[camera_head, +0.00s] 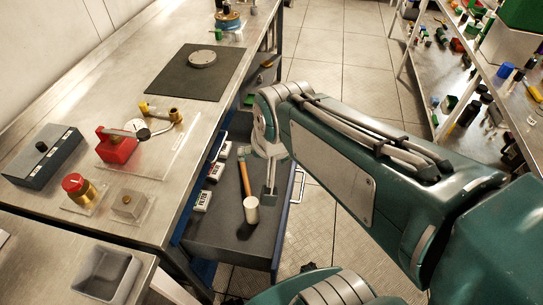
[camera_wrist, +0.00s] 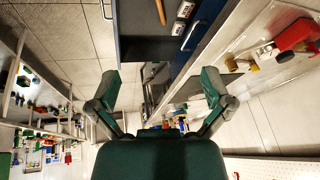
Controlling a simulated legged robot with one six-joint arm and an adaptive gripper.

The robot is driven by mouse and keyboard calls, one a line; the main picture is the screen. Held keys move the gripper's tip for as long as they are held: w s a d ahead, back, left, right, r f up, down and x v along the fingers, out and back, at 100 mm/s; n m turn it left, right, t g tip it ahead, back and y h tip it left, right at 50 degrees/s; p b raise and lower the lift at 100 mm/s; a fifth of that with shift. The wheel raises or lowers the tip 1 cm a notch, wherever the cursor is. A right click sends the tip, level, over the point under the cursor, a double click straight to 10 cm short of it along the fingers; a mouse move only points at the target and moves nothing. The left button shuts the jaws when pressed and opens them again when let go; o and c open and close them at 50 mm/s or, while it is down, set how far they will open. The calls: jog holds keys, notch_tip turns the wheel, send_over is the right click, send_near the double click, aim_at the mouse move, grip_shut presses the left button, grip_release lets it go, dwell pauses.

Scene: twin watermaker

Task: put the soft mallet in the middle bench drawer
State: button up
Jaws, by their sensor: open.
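The soft mallet, with an orange-brown handle (camera_head: 245,178) and a white head (camera_head: 251,208), appears to lie inside a pulled-out dark grey bench drawer (camera_head: 228,237). Part of its handle also shows at the top of the wrist view (camera_wrist: 161,12). My gripper is open and empty in the wrist view (camera_wrist: 158,80), its two fingers spread wide. In the head view the gripper (camera_head: 269,190) is just right of the mallet, apart from it as far as I can tell, and partly hidden by my arm. I cannot tell from these views whether this drawer is the middle one.
White labelled boxes (camera_head: 203,200) lie along the drawer's left side. The steel bench (camera_head: 125,222) holds a red valve block (camera_head: 117,147), a grey box (camera_head: 42,157), a black mat (camera_head: 196,84) and a grey tray (camera_head: 105,274). Cluttered shelves (camera_head: 462,70) stand right, beyond clear floor.

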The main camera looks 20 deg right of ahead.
jog(key=s+r+n+t, duration=0.1)
jog(key=s+r+n, duration=0.1)
jog(key=s+n, duration=0.2)
jog(key=shift+s+r+n, duration=0.3)
jog(key=shift+s+r, duration=0.1)
jog(key=shift+s, duration=0.65)
